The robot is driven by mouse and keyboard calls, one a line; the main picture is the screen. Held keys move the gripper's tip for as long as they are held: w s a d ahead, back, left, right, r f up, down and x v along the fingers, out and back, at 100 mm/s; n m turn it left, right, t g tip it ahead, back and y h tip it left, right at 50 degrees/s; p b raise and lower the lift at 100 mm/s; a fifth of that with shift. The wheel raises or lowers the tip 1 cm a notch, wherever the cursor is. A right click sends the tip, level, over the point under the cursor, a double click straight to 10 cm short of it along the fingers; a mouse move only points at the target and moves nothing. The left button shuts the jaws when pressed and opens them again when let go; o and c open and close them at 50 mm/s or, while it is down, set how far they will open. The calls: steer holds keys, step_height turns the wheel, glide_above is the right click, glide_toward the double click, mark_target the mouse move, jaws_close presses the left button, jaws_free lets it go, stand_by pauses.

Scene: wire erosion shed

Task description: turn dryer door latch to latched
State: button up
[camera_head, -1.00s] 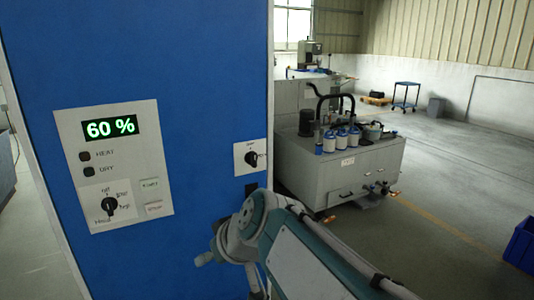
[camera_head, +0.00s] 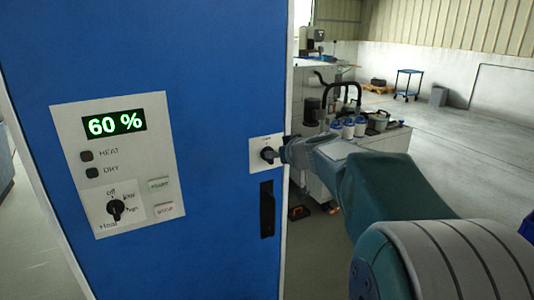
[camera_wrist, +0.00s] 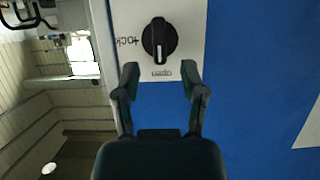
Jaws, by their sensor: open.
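The dryer door latch is a black knob (camera_head: 268,154) on a white plate at the right edge of the blue dryer door (camera_head: 215,100). In the wrist view the knob (camera_wrist: 159,40) sits just beyond my fingertips, its white line pointing down the picture to a small boxed label. A "lock" mark shows left of the knob. My gripper (camera_wrist: 160,76) is open, one finger on each side below the knob, and seems not to hold it. In the head view my gripper (camera_head: 284,151) is close to the knob from the right, partly hidden by my arm.
A black handle (camera_head: 267,209) sits on the door below the latch. A control panel (camera_head: 120,165) with a 60 % display and a dial is to the left. A grey machine (camera_head: 392,142) with bottles stands behind my arm. Open floor lies at right.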

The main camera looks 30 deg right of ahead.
mark_target(272, 150)
steer(key=shift+x, duration=1.95)
steer(key=shift+s, duration=0.15)
jaws_close()
